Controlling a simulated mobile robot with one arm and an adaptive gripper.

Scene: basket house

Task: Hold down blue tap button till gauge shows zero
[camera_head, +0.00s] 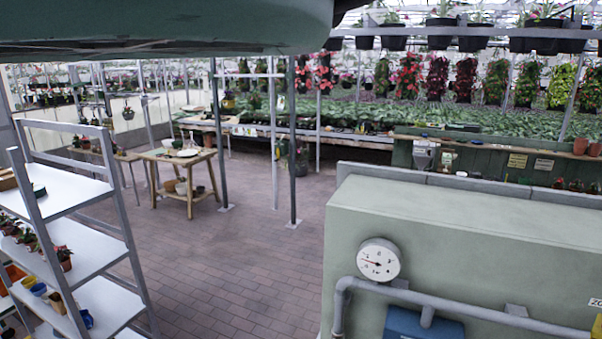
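A round white gauge (378,259) with dark marks sits on the front of a grey-green cabinet (470,235) at the right. Its needle is thin and its numbers are too small to read surely. A grey pipe (450,306) runs along the cabinet below the gauge. A blue part (423,324) shows under the pipe at the bottom edge, cut off by the frame; I cannot tell whether it is the tap button. My gripper is not in view.
A metal shelf rack (70,250) with pots stands at the left. A wooden table (180,170) with pots stands further back, near grey posts. The brick floor (240,260) between rack and cabinet is clear. A large greenish shape covers the upper left.

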